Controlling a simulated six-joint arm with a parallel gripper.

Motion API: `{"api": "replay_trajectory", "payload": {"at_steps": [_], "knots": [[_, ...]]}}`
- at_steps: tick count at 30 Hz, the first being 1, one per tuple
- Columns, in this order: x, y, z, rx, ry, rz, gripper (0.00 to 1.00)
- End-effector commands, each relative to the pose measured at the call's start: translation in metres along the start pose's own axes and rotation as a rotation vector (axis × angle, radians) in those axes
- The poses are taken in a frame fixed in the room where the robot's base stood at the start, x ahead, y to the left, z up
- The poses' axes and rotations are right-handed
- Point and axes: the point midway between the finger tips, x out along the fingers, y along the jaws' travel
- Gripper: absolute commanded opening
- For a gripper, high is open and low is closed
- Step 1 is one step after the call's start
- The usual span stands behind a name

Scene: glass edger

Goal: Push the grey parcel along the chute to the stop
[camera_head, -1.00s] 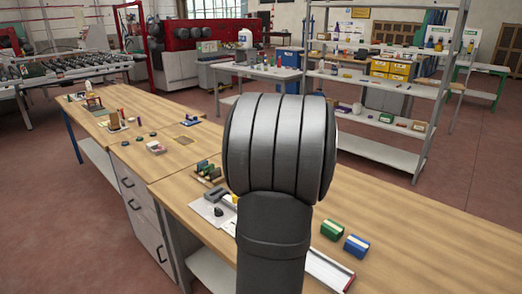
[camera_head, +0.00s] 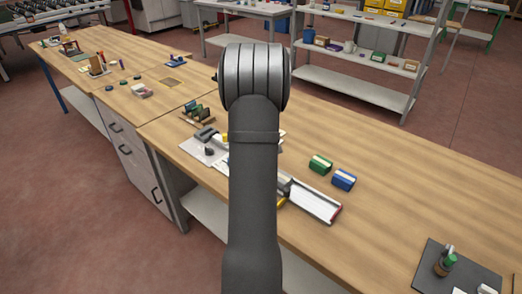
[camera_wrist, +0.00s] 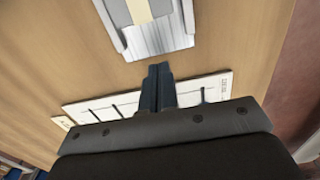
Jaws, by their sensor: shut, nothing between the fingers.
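The chute (camera_head: 312,200) is a pale, narrow channel on the bench, right of my arm in the head view. Its right end carries a red edge (camera_head: 337,214), which looks like the stop. In the wrist view the chute's bare floor (camera_wrist: 160,42) shows at the top. A grey block with a cream strip, seemingly the grey parcel (camera_wrist: 117,12), lies in it, cut off by the frame. My gripper (camera_wrist: 158,72) is shut and empty, its fingertips just short of the chute's end in the picture. My arm hides the gripper in the head view.
A white marked board (camera_wrist: 100,108) lies under the fingers. A green box (camera_head: 320,165) and a blue box (camera_head: 343,180) stand behind the chute. A dark mat (camera_head: 455,270) with small items lies at the right front. Bare bench lies between.

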Motion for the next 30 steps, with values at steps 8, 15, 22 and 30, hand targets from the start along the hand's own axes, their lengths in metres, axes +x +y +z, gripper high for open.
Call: {"api": "replay_trajectory", "payload": {"at_steps": [8,15,22,30], "knots": [[0.008,0.0,0.033,0.002,0.001,0.001,0.0],[0.008,0.0,0.041,0.0,0.0,0.0,0.0],[0.008,0.0,0.041,0.0,0.0,0.0,0.0],[0.007,0.001,0.088,0.006,0.0,0.0,0.0]]}}
